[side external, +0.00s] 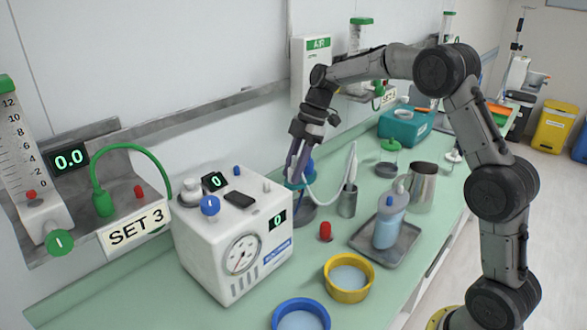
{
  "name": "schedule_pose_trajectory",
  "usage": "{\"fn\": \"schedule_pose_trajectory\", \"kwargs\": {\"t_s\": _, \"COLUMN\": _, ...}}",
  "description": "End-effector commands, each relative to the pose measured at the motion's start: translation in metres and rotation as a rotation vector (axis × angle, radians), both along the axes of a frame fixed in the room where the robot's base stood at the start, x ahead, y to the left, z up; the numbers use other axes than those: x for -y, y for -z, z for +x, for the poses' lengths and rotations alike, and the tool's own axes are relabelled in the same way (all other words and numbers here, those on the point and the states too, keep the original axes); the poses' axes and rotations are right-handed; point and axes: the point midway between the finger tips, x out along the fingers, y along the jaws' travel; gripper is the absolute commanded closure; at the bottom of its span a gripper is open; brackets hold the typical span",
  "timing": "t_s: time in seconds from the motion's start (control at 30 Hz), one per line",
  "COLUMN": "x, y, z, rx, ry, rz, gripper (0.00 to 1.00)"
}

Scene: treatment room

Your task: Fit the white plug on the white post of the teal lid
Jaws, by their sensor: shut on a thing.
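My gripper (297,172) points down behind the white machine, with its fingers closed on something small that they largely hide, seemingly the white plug. The white post is not distinguishable here. I cannot tell whether the plug touches it. A thin white tube (325,204) loops from beside the fingers to a metal cup (348,199) on the right, where a pale wand stands upright.
The white machine (228,240) with dials stands close on the left. A red stopper (325,231), a yellow-rimmed bowl (349,277), a blue-rimmed bowl (301,312) and a grey tray (372,262) with a bottle are in front. A steel beaker (421,186) stands right. The wall is close behind.

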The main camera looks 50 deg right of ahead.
Motion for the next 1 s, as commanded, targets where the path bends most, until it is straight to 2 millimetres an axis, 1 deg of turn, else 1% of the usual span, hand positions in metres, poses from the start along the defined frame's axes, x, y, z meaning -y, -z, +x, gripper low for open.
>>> {"fn": "schedule_pose_trajectory", "kwargs": {"t_s": 0.13, "x": 0.0, "y": 0.0, "z": 0.0, "rx": 0.001, "ry": 0.0, "rz": 0.0, "gripper": 1.0}}
{"fn": "schedule_pose_trajectory", "kwargs": {"t_s": 0.17, "x": 0.0, "y": 0.0, "z": 0.0, "rx": 0.001, "ry": 0.0, "rz": 0.0, "gripper": 0.62}}
{"fn": "schedule_pose_trajectory", "kwargs": {"t_s": 0.3, "x": 0.0, "y": 0.0, "z": 0.0, "rx": 0.001, "ry": 0.0, "rz": 0.0, "gripper": 0.36}}
{"fn": "schedule_pose_trajectory", "kwargs": {"t_s": 0.33, "x": 0.0, "y": 0.0, "z": 0.0, "rx": 0.001, "ry": 0.0, "rz": 0.0, "gripper": 0.32}}
{"fn": "schedule_pose_trajectory", "kwargs": {"t_s": 0.67, "x": 0.0, "y": -0.002, "z": 0.0, "rx": 0.001, "ry": -0.001, "rz": 0.0, "gripper": 0.32}}
{"fn": "schedule_pose_trajectory", "kwargs": {"t_s": 1.0, "x": 0.0, "y": -0.023, "z": 0.0, "rx": 0.003, "ry": 0.0, "rz": -0.002, "gripper": 0.32}}
